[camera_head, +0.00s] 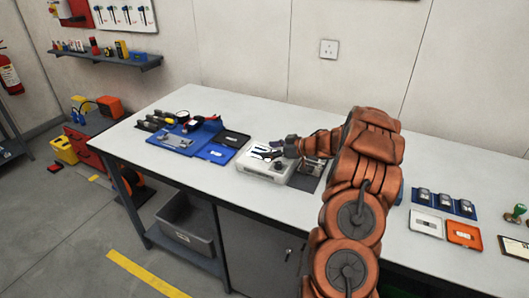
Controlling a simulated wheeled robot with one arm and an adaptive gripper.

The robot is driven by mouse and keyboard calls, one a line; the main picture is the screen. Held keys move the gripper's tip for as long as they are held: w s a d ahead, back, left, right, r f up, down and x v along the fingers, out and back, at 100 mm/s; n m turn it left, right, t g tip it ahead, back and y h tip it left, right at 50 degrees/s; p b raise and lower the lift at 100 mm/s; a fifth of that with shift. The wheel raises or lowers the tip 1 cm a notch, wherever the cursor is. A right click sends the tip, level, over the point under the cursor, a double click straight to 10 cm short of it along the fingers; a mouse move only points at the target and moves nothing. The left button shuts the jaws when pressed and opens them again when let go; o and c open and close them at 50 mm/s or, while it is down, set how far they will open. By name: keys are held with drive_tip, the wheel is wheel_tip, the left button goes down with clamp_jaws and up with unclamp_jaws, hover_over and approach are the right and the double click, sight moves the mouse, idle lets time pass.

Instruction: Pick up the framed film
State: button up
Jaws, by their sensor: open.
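My gripper (266,153) is at the end of my orange-covered arm, low over a white box (252,170) near the middle of the workbench. Its dark fingers are open and point left. A small dark item (278,165) lies on the box top, just below the fingers in the picture. It is too small to tell whether this is the framed film. The gripper and arm hide part of the box top. I cannot tell whether the fingers touch anything. A white-framed flat piece (426,216) and an orange-framed one (464,228) lie on the bench at right.
Blue trays (216,154) with tools stand left of the box. A dark plate (304,183) lies right of it, partly under my arm. A blue strip (423,208) with several dark pieces and a green-handled stamp (517,211) are at right. The bench's rear is clear.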

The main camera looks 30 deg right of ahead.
sight(271, 150)
drive_tip(key=c, duration=1)
drive_tip(key=shift+r, duration=0.1)
drive_tip(key=shift+c, duration=0.2)
drive_tip(key=shift+r+b, duration=0.55)
drive_tip(key=shift+r, duration=0.85)
drive_tip(key=shift+s+r, duration=0.2)
drive_tip(key=shift+s, duration=0.1)
drive_tip(key=s+r+b, duration=0.1)
drive_tip(key=s+b, duration=0.2)
drive_tip(key=s, duration=1.2)
drive_tip(key=shift+s+a+r, duration=0.2)
drive_tip(key=shift+a+r, duration=0.05)
